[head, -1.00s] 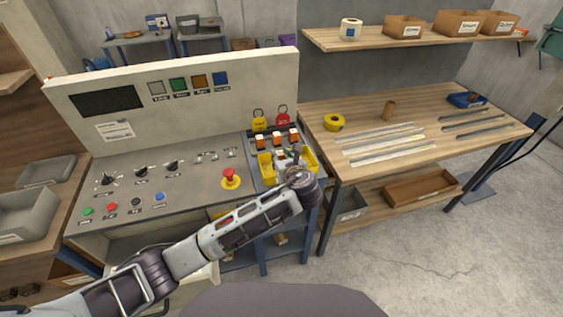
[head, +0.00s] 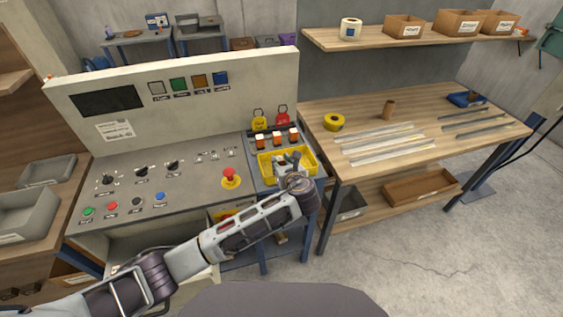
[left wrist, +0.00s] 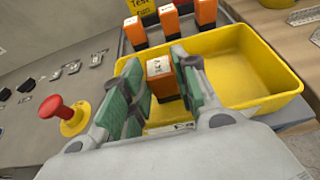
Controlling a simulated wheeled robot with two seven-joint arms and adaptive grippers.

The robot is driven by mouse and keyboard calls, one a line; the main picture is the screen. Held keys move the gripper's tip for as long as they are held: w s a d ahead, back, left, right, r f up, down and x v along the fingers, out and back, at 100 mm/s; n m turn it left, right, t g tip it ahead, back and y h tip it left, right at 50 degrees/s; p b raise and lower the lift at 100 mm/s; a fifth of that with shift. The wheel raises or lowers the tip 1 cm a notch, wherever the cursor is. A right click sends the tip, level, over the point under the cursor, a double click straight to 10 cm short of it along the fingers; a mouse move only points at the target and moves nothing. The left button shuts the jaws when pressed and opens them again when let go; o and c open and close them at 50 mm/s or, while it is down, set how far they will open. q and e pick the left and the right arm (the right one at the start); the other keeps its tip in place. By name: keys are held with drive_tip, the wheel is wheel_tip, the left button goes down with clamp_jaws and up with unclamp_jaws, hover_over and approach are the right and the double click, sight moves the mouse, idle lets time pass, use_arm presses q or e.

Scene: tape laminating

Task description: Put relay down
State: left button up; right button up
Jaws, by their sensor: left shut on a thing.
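My left gripper (head: 288,160) is over the yellow tray (head: 263,166) at the right end of the control panel. In the left wrist view its green-padded fingers (left wrist: 158,95) are shut on an orange relay (left wrist: 161,76) with a marked top. The relay is upright and low over or in the left part of the yellow tray (left wrist: 262,100). Its base is partly hidden by the fingers, so I cannot tell whether it touches the tray floor. My right gripper is not in view.
Several orange relays (head: 277,138) stand in a row behind the tray. A red emergency button (head: 230,175) is left of the tray. A wooden table (head: 420,110) with strips and yellow tape (head: 334,122) is to the right. The tray's right part is empty.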

use_arm(q)
drive_tip(key=shift+f, duration=0.15)
drive_tip(key=o, duration=1)
drive_tip(key=shift+r, duration=0.5)
drive_tip(key=shift+s+d+r, duration=0.15)
drive_tip(key=shift+s, duration=0.15)
drive_tip(key=v, duration=1.1)
drive_tip(key=shift+s+r+b, duration=0.15)
drive_tip(key=shift+s+b, duration=0.05)
drive_tip(key=shift+b, duration=0.15)
